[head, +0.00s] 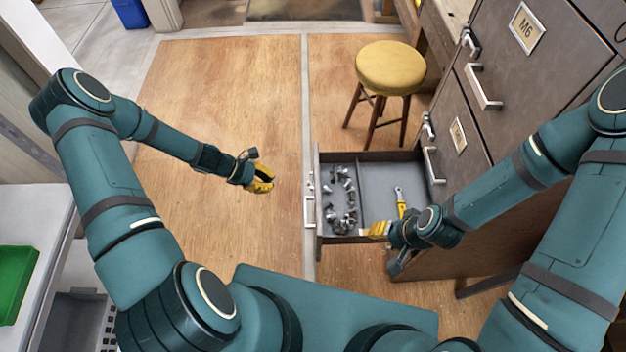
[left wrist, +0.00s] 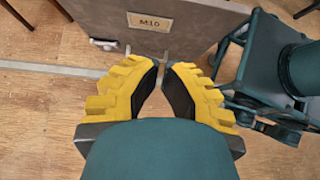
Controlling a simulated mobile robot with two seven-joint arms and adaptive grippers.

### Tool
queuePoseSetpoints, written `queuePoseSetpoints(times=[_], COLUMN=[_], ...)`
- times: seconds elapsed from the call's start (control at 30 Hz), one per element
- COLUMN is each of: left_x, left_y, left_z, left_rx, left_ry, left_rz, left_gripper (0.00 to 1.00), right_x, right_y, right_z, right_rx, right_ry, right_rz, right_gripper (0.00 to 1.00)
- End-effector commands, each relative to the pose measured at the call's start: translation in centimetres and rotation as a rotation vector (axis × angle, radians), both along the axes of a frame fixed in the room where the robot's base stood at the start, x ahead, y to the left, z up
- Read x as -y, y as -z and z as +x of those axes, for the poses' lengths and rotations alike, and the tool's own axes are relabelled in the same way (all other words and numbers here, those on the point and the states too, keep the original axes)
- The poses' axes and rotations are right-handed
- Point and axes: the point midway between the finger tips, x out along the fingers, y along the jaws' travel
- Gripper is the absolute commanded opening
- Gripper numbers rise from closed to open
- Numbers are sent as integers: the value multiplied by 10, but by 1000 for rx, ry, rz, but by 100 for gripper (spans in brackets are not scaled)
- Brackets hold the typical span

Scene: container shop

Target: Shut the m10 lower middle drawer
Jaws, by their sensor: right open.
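The m10 drawer (head: 392,163) is pulled far out of the dark cabinet. Its front (left wrist: 95,22), labelled M10, shows in the left wrist view, and its silver handle (head: 310,211) shows in the head view. My left gripper (head: 270,179) is in front of the drawer front, apart from it and empty. In the left wrist view its yellow fingers (left wrist: 162,68) come close at the tips; how far they are open is unclear. My right gripper (head: 372,231) is open at the drawer's near side wall; whether it touches is unclear.
Several metal fittings (head: 346,200) and a yellow-handled wrench (head: 400,202) lie inside the drawer. A yellow stool (head: 390,68) stands beyond it. The M6 drawer (head: 520,60) is above, in the cabinet. The wooden floor (head: 220,95) to the left is clear.

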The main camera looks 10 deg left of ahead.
Motion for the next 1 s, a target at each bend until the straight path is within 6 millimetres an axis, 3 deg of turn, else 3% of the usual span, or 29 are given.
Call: queuePoseSetpoints(times=[0.23,0.63,0.8,1.0], left_x=[16,72,95,108], left_y=[17,69,67,67], left_z=[5,20,27,31], left_rx=[-3,-3,-1,-1], left_ry=[-6,-4,-3,-5], left_rz=[-8,-6,-6,-4], left_gripper=[0,0,0,0], right_x=[0,-1,-1,0], right_y=[4,17,18,19], right_z=[-1,-3,-3,-2], right_rx=[-3,-7,-5,-5], right_ry=[-2,-7,-6,-6], right_rz=[1,2,1,1], right_gripper=[47,47,47,47])
